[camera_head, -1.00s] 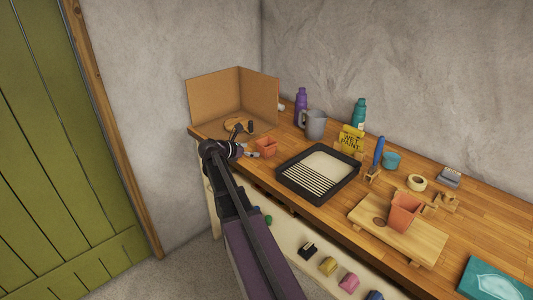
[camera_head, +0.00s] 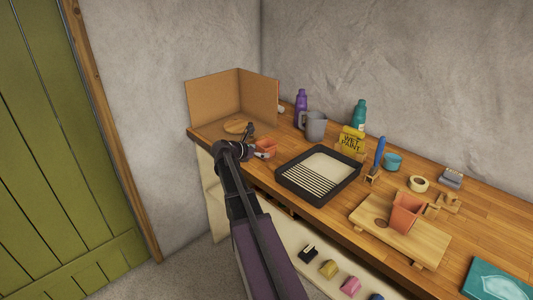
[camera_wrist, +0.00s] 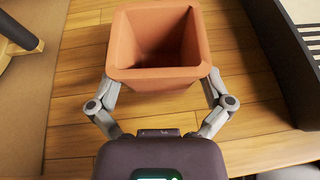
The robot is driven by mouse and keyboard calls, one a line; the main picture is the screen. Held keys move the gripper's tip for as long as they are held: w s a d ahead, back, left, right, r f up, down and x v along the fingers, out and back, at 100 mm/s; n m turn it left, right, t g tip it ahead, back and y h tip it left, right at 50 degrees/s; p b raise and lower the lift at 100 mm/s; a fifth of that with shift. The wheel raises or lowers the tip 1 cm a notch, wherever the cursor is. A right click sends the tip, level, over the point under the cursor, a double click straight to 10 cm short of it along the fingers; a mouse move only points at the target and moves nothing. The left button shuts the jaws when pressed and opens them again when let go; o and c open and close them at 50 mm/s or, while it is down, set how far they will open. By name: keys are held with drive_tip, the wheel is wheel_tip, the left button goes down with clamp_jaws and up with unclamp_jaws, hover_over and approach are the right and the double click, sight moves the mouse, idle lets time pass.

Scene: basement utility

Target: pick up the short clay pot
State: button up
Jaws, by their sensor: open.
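The short clay pot (camera_head: 267,145) is a small square terracotta pot standing on the wooden bench, left of the paint tray. In the wrist view the pot (camera_wrist: 158,74) is upright, with its open top facing the camera. My gripper (camera_wrist: 160,92) is open, with one finger on each side of the pot's near part; I cannot tell whether they touch it. In the head view my gripper (camera_head: 259,154) is at the pot's near left side and hides part of it. A larger clay pot (camera_head: 405,213) stands on a raised wooden board to the right.
The black paint tray (camera_head: 318,174) lies close to the right of the pot. A cardboard screen (camera_head: 211,103) with a round wooden piece (camera_head: 237,126) stands behind left. A grey mug (camera_head: 315,125) and purple bottle (camera_head: 301,107) stand behind. The bench's front edge is near.

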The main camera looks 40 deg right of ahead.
drive_tip(key=shift+b+x, duration=0.3)
drive_tip(key=shift+x, duration=0.9)
drive_tip(key=shift+c, duration=0.2)
drive_tip(key=c, duration=0.9)
